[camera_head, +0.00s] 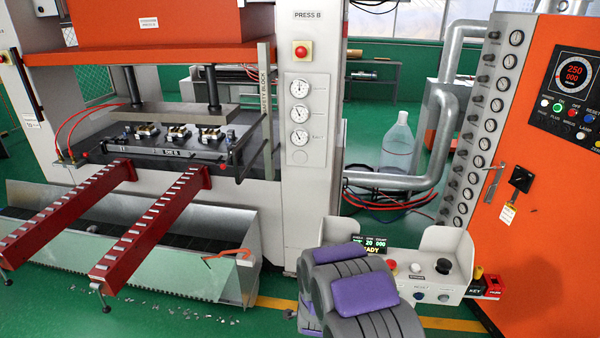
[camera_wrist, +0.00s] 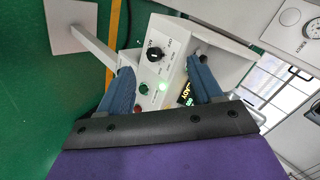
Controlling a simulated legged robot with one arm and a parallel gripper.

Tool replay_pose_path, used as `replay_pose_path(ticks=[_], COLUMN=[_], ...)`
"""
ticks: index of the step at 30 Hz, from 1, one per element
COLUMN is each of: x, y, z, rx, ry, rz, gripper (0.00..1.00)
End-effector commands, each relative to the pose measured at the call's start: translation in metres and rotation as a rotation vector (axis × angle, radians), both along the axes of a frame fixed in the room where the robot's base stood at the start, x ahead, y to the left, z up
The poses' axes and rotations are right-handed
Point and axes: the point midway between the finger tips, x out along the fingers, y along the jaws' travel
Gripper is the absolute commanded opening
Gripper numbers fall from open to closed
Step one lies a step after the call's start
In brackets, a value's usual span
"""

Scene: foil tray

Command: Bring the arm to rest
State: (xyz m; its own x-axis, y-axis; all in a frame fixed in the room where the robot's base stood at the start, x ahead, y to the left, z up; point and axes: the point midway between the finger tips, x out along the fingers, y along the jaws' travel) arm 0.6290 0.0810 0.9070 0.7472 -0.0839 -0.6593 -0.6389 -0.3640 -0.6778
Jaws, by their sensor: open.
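My gripper (camera_wrist: 161,64) shows in the wrist view with its two blue fingers spread apart and nothing between them. The fingers reach toward a white control box (camera_wrist: 172,62) with a black knob, a green button and a lit display; I cannot tell whether they touch it. In the head view, my grey arm with purple panels rises at the bottom centre, in front of the left part of the same control box (camera_head: 437,262). My fingers cannot be made out in that view.
Press B (camera_head: 310,130) stands behind, with two red rails (camera_head: 150,235) projecting over a metal bin (camera_head: 130,262). An orange-handled tool (camera_head: 228,255) hangs at the bin's edge. Scraps litter the green floor. An orange cabinet (camera_head: 545,220) stands at right, pipes (camera_head: 410,180) behind.

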Motion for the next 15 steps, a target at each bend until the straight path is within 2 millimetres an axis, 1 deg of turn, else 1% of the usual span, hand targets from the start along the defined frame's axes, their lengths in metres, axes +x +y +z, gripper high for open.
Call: replay_pose_path(ticks=[1, 5, 6, 8, 9, 11, 15], x=[-0.002, -0.020, -0.027, -0.038, -0.046, -0.059, -0.093], y=[0.001, 0.005, 0.005, 0.006, 0.006, 0.006, 0.003], z=[0.017, 0.046, 0.056, 0.069, 0.079, 0.092, 0.126], rx=[-0.005, -0.031, -0.040, -0.054, -0.064, -0.080, -0.118], ry=[0.023, 0.119, 0.145, 0.188, 0.214, 0.252, 0.337], rz=[0.028, 0.122, 0.152, 0.200, 0.233, 0.282, 0.403], gripper=[0.65, 0.65, 0.65, 0.65, 0.65, 0.65, 0.65])
